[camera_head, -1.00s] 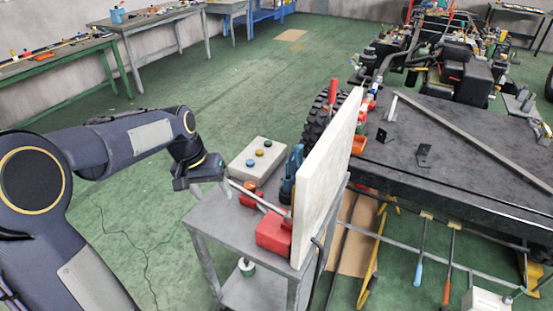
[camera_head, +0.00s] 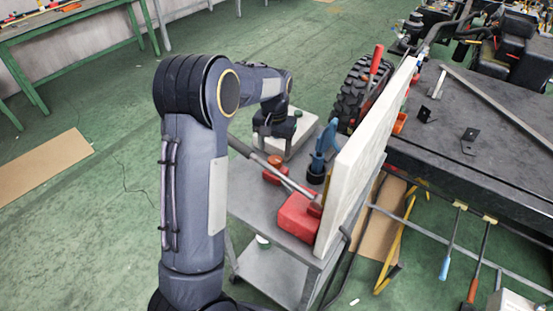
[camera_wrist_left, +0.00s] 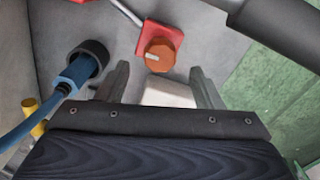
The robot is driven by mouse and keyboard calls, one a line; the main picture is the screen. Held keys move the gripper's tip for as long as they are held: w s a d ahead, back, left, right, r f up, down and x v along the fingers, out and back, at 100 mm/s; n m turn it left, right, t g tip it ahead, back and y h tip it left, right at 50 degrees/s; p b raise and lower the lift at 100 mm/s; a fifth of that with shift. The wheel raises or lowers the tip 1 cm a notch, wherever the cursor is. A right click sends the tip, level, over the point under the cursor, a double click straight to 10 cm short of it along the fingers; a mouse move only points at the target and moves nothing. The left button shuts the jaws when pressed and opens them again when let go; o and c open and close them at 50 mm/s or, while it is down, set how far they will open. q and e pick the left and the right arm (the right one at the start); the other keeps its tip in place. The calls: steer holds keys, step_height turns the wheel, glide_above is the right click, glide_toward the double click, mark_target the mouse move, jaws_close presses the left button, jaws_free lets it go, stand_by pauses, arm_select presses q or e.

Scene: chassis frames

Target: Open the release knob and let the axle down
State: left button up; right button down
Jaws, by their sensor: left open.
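The release knob (camera_wrist_left: 158,55), orange with a pale pointer mark, sits on a red base (camera_wrist_left: 171,36) in the left wrist view. In the head view it appears as the small orange-red part (camera_head: 275,171) on the grey cart, beneath a long grey lever. My left gripper (camera_wrist_left: 163,82) is open and empty, with the knob ahead of its fingertips and apart from them. In the head view the gripper (camera_head: 273,128) is above the pale control box, partly hidden by my arm. I cannot make out the axle. My right gripper is not in view.
A red block (camera_head: 297,218) and a blue tool in a dark holder (camera_head: 316,172) share the grey cart (camera_head: 262,198). A white upright panel (camera_head: 360,165) stands along its right side. A tyre (camera_head: 350,95) and dark bench (camera_head: 455,140) lie beyond.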

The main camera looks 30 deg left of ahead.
mark_target(274, 160)
arm_select(q)
step_height(274, 160, down, 6)
steer(key=shift+r, duration=0.15)
steer(key=c, duration=1)
steer(key=shift+o, duration=0.2)
